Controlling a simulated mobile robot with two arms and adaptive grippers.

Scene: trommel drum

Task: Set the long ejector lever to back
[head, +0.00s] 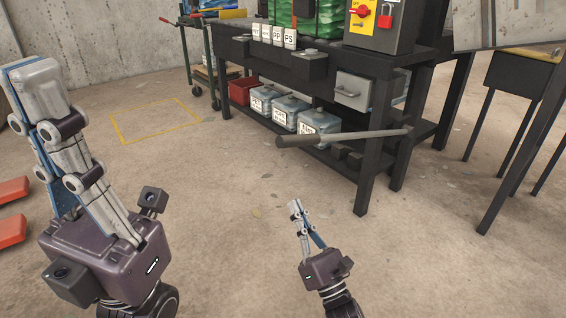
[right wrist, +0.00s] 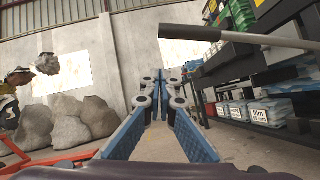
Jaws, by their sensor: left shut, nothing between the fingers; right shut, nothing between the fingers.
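The long ejector lever (head: 345,136) is a grey rod with a thick dark grip at its left end. It sticks out sideways, roughly level, in front of the black bench near its right legs. It also crosses the upper right of the right wrist view (right wrist: 245,38). My right gripper (head: 296,206) is shut and empty, below the lever's grip end and apart from it in the head view. Its fingers show closed together in the right wrist view (right wrist: 162,78). My left gripper (head: 35,78) is shut and empty at the far left, well away from the lever.
The black bench (head: 375,68) carries a control box with a red switch (head: 386,15) and small labelled bins. A yellow floor outline (head: 155,120) lies left. Floor before the bench is clear.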

